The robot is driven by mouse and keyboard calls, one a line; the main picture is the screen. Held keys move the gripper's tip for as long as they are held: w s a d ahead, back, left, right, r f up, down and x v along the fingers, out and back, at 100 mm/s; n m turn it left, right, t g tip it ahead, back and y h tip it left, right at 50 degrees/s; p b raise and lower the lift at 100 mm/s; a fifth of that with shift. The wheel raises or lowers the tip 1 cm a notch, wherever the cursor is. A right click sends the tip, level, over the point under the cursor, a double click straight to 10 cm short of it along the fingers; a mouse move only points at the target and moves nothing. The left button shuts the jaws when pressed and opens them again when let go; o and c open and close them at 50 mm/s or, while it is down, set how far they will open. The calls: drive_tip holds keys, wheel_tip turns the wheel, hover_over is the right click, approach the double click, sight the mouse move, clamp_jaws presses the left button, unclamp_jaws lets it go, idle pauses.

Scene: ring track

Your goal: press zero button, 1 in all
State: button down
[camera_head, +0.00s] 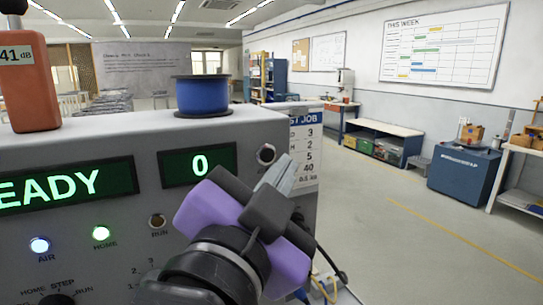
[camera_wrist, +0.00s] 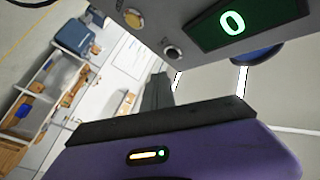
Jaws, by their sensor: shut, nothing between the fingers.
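A grey machine panel (camera_head: 130,140) fills the left of the head view. Its small display (camera_head: 199,165) reads 0 in green, and it also shows upside down at the top of the wrist view (camera_wrist: 232,23). A round metal-rimmed button (camera_head: 266,154) sits just right of that display; it shows in the wrist view (camera_wrist: 172,53) too. No label on it is readable. My gripper (camera_head: 276,178) is shut and empty, its fingertips in front of the panel's right part, near the button. In the wrist view the fingers (camera_wrist: 158,93) appear apart from the button. My gripper hides the panel's lower right.
A larger display (camera_head: 65,188) ends in "EADY". AIR (camera_head: 39,245) and HOME (camera_head: 101,233) lamps are lit; RUN (camera_head: 157,221) looks dark. A blue spool (camera_head: 203,96) and an orange meter (camera_head: 30,80) stand on top. Open floor lies right.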

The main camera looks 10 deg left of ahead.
drive_tip(key=s+d, duration=0.2)
drive_tip(key=s, duration=0.1)
idle(0.8)
